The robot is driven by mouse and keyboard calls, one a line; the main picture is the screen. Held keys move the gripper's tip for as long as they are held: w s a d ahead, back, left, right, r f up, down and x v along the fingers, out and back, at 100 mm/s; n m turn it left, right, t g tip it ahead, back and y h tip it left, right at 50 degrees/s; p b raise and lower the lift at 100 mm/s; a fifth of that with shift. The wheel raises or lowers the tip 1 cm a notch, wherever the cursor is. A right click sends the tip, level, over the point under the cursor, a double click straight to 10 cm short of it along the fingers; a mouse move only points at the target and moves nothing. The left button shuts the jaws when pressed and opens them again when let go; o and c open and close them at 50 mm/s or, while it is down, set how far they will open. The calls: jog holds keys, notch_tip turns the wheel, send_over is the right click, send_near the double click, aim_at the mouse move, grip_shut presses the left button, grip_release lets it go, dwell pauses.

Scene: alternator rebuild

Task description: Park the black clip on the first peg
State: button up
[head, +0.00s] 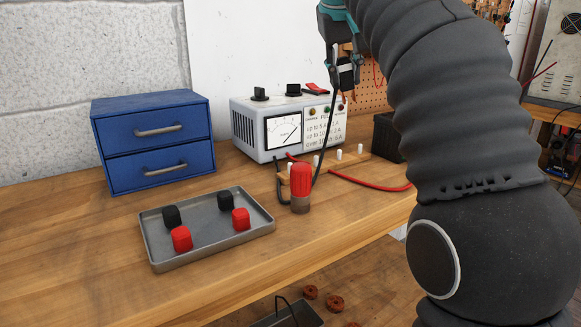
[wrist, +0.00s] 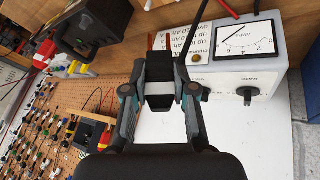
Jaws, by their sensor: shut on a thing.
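My gripper (head: 345,68) is high at the top of the head view, in front of and above the right end of the charger. It is shut on the black clip (head: 346,77), which also shows between the fingers in the wrist view (wrist: 159,72). A black lead hangs from the clip area down toward the bench. A row of short white pegs (head: 339,154) stands on a wooden strip in front of the charger, well below my gripper. The red-topped cylinder hides part of the strip's left end, so I cannot tell which peg is first.
The grey charger (head: 246,127) with a dial stands behind the pegs. A red lead (head: 370,183) runs across the bench. A red-topped cylinder (head: 301,183) stands in front. A metal tray (head: 207,245) holds black and red caps; a blue drawer box (head: 152,140) stands behind it.

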jog(key=s+a+m+g+y, duration=0.15)
jog(key=s+a, duration=0.25)
jog(key=a, duration=0.6)
jog(key=shift+y, duration=0.25)
jog(key=f+b, duration=0.4)
jog(key=f, duration=0.1)
jog(key=f+b, duration=0.3)
jog(key=shift+d+f, duration=0.15)
jog(key=shift+d, duration=0.1)
jog(key=shift+f+b, duration=0.5)
jog(key=shift+f, duration=0.15)
jog(key=shift+f, duration=0.1)
jog(key=shift+f+b, duration=0.9)
jog(key=shift+f, duration=0.15)
jog(key=o, duration=0.9)
jog(key=shift+o, duration=0.2)
